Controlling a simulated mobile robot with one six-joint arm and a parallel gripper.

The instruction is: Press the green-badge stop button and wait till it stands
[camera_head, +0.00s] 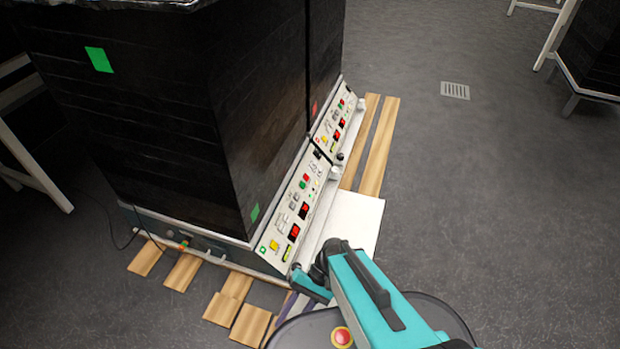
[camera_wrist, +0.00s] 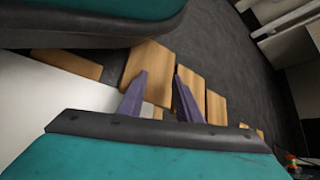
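The near black shaker cabinet (camera_head: 150,130) carries a large green badge (camera_head: 99,59) on its side and a smaller green tag (camera_head: 255,212) low near its front corner. Its sloped white control panel (camera_head: 282,222) has a small red button (camera_head: 306,177), a green button (camera_head: 302,184), a yellow switch (camera_head: 274,245) and red lit displays (camera_head: 294,231). Labels are too small to read. My gripper (camera_head: 286,306) is low beside the panel's near end, apart from the buttons. In the wrist view its two purple fingers (camera_wrist: 160,77) stand apart with nothing between them.
A second shaker panel (camera_head: 335,125) with a red badge (camera_head: 314,108) adjoins behind. Wooden slats (camera_head: 380,145) and a white board (camera_head: 355,220) lie on the floor around the machine's base. A white-framed table (camera_head: 35,165) stands left. Open grey floor lies right.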

